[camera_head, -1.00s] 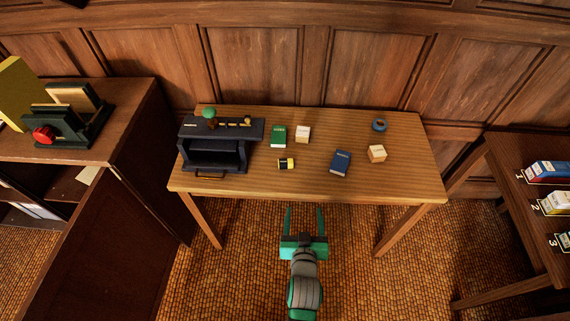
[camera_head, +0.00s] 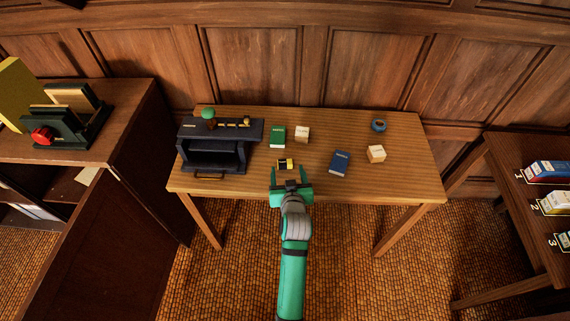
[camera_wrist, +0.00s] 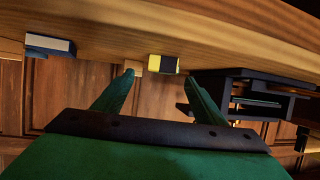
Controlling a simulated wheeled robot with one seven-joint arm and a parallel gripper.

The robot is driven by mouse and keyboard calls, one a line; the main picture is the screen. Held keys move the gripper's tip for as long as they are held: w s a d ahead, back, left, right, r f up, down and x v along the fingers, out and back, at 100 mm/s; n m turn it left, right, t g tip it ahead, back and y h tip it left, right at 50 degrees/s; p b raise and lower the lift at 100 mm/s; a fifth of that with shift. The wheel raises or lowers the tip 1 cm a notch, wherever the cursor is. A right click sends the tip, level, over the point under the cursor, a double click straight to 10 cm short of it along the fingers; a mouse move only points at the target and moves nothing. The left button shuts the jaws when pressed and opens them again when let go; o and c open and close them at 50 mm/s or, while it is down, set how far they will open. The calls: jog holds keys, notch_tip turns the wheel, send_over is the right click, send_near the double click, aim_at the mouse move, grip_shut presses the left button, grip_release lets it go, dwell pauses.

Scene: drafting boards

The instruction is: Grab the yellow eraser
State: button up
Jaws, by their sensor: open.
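The yellow eraser (camera_head: 284,163) has a dark band and lies near the front edge of the wooden table (camera_head: 400,184), right of the dark desk organizer. It also shows in the wrist view (camera_wrist: 163,64), ahead of my fingers and between their tips. My gripper (camera_head: 288,172) is open and empty at the table's front edge, just short of the eraser. Its two green fingers also show in the wrist view (camera_wrist: 158,76). The fingers appear apart from the eraser.
The dark organizer (camera_head: 187,160) stands left of the eraser. A green box (camera_head: 277,136) and a cream block (camera_head: 302,134) lie behind it. A blue box (camera_head: 340,163), another cream block (camera_head: 376,154) and a blue ring (camera_head: 379,125) lie to the right.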

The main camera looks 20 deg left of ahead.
aim_at(285, 162)
jog(key=shift+x, duration=2.55)
jog(key=shift+s+a+r, duration=0.1)
jog(key=shift+a, duration=0.1)
jog(key=c, duration=1.1)
